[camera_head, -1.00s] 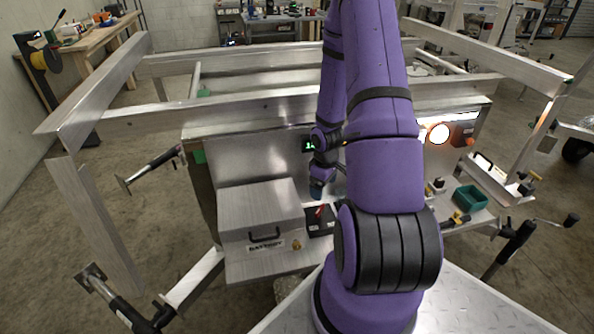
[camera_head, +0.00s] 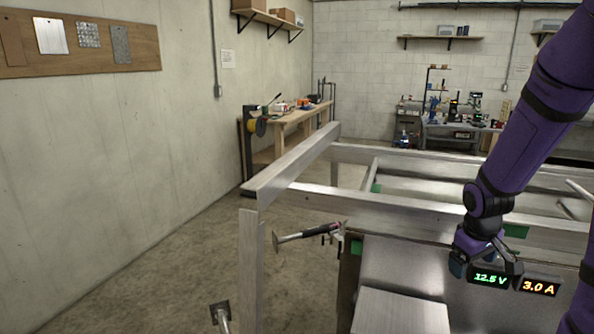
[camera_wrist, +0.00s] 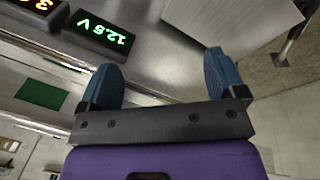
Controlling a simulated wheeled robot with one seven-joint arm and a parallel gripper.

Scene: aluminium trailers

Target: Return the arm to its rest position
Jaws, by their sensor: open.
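My gripper (camera_wrist: 165,85) shows in the wrist view with its two blue fingers spread apart and nothing between them. In the head view my gripper (camera_head: 484,262) hangs at the lower right in front of the aluminium panel, at the end of my purple arm. Its fingers are partly hidden there by its own body. A green-lit display reading 12.5 V (camera_head: 489,278) is close beside it in the picture, and an orange-lit display reading 3.0 A (camera_head: 539,286) is further right. I cannot tell the exact gap to the displays.
The aluminium trailer frame (camera_head: 400,206) spans the lower right. A grey metal box (camera_head: 400,312) stands below the panel. A wooden workbench (camera_head: 298,117) is at the back. The floor at left is clear.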

